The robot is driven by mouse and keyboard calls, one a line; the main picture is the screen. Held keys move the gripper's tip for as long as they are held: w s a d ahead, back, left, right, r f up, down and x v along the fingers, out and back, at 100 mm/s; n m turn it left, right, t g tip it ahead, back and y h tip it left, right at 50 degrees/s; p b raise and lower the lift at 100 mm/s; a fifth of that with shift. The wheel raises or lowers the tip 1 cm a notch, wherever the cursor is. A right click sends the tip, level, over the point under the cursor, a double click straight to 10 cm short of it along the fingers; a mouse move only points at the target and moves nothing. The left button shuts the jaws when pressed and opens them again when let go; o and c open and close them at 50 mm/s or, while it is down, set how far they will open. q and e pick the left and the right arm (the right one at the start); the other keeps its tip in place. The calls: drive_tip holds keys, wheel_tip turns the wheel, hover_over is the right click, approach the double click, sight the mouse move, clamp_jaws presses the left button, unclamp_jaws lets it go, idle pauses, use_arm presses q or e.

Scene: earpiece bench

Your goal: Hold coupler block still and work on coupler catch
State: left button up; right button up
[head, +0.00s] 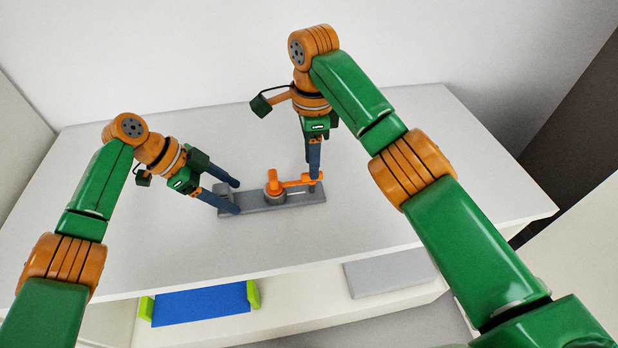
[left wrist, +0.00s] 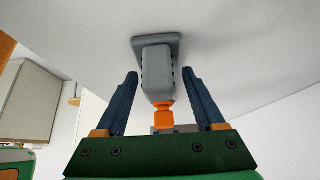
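The coupler block (head: 250,199) is a long grey piece lying flat on the table. An orange catch (head: 290,182), a lever on a round grey pivot, sits on its right half. My left gripper (head: 238,198) is at the block's left end, fingers spread. In the left wrist view a grey body (left wrist: 157,70) with an orange part (left wrist: 163,117) shows between the fingers, with gaps on both sides. My right gripper (head: 314,184) points down at the catch's right end. Its fingers overlap in the head view, so I cannot tell whether they grip it.
The white table (head: 140,240) is clear around the block. Below its front edge, a shelf holds a blue tray (head: 200,305) with green ends and a grey flat piece (head: 390,273). A wall stands behind the table.

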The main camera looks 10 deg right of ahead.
use_arm(q)
drive_tip(key=v, duration=1.2)
